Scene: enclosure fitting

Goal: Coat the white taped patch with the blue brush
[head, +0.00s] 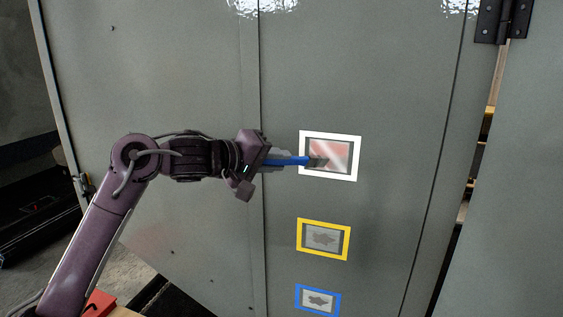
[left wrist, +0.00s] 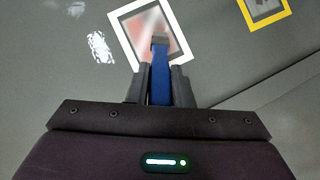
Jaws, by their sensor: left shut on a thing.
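The white taped patch (head: 357,158) is on the grey cabinet front in the head view. Its inside shows a reddish coat with paler grey streaks. My left gripper (head: 284,159) is shut on the blue brush (head: 292,161), which points right, its dark tip over the left part of the patch. In the left wrist view the blue brush (left wrist: 160,82) lies between the fingers of my left gripper (left wrist: 160,88), with its tip over the white taped patch (left wrist: 123,36). I cannot tell whether the bristles touch the surface. My right gripper is not in view.
A yellow taped patch (head: 300,238) and a blue taped patch (head: 299,298) sit below on the same panel, each with a grey blotch inside. A black hinge (head: 490,22) is at the upper right. A red object (head: 99,303) is at the lower left.

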